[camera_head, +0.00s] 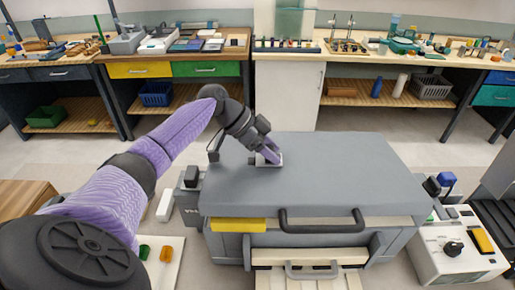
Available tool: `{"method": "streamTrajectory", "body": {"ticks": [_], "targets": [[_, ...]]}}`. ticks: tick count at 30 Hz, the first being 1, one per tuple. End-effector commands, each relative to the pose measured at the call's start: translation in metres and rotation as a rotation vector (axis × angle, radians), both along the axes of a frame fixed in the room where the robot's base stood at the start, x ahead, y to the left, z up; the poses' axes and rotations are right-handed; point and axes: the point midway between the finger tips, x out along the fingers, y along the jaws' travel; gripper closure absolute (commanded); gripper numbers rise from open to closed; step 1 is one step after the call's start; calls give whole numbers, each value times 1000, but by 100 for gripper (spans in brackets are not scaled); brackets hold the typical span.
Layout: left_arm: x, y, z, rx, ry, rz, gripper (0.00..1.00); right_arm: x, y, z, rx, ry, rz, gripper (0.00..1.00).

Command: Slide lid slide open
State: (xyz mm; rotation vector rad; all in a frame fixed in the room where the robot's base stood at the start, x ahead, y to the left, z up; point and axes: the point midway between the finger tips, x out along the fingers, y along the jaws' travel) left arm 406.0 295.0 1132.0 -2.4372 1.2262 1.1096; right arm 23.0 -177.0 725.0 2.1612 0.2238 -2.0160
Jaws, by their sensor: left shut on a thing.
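A large grey box-shaped unit with a flat grey lid (335,165) stands in front of me. A dark bar handle (322,222) runs along the lid's front edge. My left gripper (270,158) reaches in from the left and is shut on a small pale fitting (262,163) on the left part of the lid top. The fingertips partly hide this fitting. The lid lies flat over the unit, and I cannot tell whether it has slid. My right gripper is not in view.
A white device with a black knob (453,248) stands at the right. A pale board with green and orange pieces (160,262) lies at the lower left. Cluttered workbenches line the back wall. Open floor lies between them and the unit.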

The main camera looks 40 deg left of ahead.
Motion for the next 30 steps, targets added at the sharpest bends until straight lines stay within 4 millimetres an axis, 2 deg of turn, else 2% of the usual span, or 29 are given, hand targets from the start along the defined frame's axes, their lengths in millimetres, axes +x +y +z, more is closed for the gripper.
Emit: {"method": "streamTrajectory", "body": {"ticks": [4,12,13,17,26,30], "targets": [[9,-11,1,0,-1,-1,100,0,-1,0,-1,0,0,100],[9,-11,1,2,-1,-1,100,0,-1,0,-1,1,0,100],[9,-11,1,2,-1,-1,35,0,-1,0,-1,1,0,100],[9,-11,1,2,-1,-1,8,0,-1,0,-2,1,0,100],[8,-10,2,3,-2,0,6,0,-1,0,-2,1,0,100],[-1,7,20,5,-4,2,6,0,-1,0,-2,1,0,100]]}}
